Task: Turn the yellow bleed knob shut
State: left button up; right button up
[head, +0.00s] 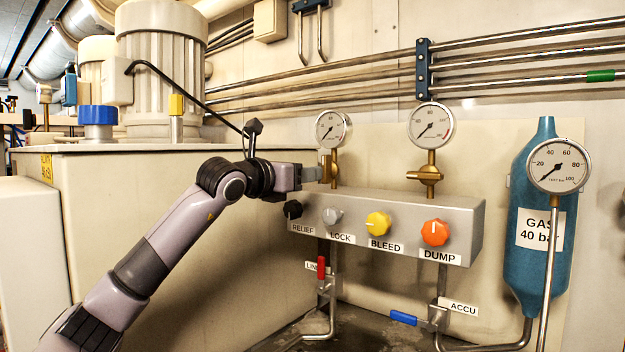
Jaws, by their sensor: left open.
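The yellow bleed knob (378,223) is on the front of a grey valve block (462,222), above the BLEED label (385,245). Its pointer position is too small to tell. My left gripper (322,173) is open, above and left of the yellow knob and apart from it. It is by the top left of the block, near the brass fitting under the left gauge. Its fingers show only in part, seen from the side. My right gripper is out of view.
On the block are a black RELIEF knob (293,209), a grey LOCK knob (332,215) and an orange DUMP knob (435,232). Gauges (333,129) (431,125) stand above it. A blue gas bottle (545,260) is at right. Space before the yellow knob is clear.

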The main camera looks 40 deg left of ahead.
aim_at(378, 224)
jog(key=k+l, duration=0.1)
jog(key=k, duration=0.9)
